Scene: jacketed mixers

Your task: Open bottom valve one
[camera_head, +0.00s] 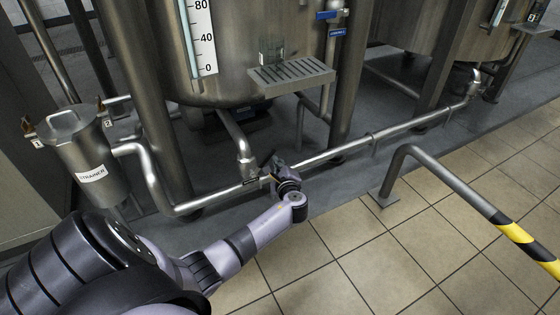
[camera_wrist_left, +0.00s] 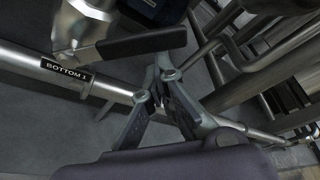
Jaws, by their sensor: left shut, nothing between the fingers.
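Bottom valve one shows in the left wrist view as a metal body with a long dark lever (camera_wrist_left: 142,45) reaching right. A black label reading "BOTTOM 1" (camera_wrist_left: 66,72) sits on the pipe to its left. In the head view the valve area (camera_head: 250,170) is below the tank's outlet pipe, partly hidden by my left gripper (camera_head: 274,166). My left gripper also shows in the left wrist view (camera_wrist_left: 168,76), shut and empty. Its fingertips are just below the lever's right part; I cannot tell whether they touch it. My right gripper is not in view.
A horizontal metal pipe (camera_head: 350,146) runs along the front of the tanks. A strainer (camera_head: 90,160) stands left. A grey guard rail (camera_head: 440,172) with yellow-black bands stands right. A small drip shelf (camera_head: 291,73) is on the tank. Tiled floor (camera_head: 350,265) is clear in front.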

